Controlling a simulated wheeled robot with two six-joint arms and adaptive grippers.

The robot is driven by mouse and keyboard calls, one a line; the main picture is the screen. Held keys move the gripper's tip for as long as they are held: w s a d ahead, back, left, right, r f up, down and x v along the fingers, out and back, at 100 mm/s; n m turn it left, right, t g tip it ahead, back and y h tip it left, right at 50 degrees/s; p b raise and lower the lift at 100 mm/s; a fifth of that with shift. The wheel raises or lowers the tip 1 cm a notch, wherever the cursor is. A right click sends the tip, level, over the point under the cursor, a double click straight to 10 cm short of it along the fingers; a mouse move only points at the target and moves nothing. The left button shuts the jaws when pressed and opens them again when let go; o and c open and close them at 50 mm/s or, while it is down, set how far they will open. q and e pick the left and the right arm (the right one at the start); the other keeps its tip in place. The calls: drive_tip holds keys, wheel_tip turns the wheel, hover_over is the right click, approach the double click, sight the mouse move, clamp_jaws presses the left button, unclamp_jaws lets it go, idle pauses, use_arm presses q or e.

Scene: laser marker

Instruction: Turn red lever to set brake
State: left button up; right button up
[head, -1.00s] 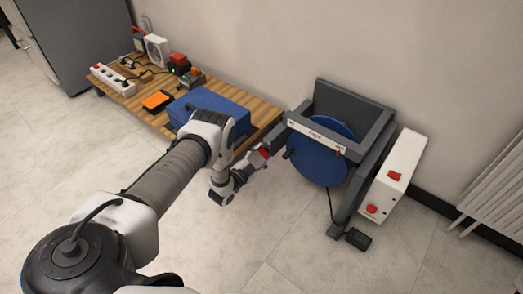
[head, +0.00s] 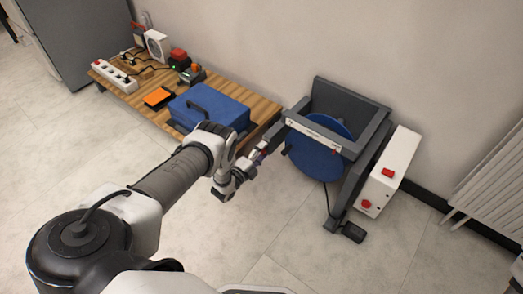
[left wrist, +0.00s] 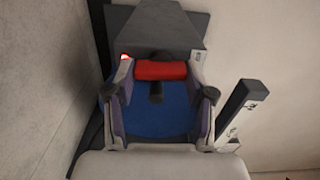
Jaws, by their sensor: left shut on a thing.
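The red lever (left wrist: 160,71) is a short red bar lying crosswise between my left gripper's fingertips in the left wrist view. My left gripper (left wrist: 160,76) is shut on it, one finger at each end. In the head view the left gripper (head: 259,158) is at the left side of the dark grey frame (head: 352,100), and the fingers mostly hide the lever. The frame carries a blue disc (head: 315,160) behind a white labelled strip (head: 312,134). My right gripper is not in view.
A wooden table (head: 262,112) at the back left holds a blue case (head: 210,107), a white power strip (head: 113,77) and small devices. A white box (head: 392,160) with red buttons stands right of the frame. A black pedal (head: 353,232) is on the floor. A radiator (head: 490,180) is far right.

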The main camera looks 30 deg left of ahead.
use_arm(q)
drive_tip(key=shift+m, duration=0.4)
drive_tip(key=o, duration=1.2)
drive_tip(key=shift+c, duration=0.2)
drive_tip(key=shift+s, duration=0.1)
drive_tip(key=s, duration=1.1)
drive_tip(key=shift+s+a, duration=0.4)
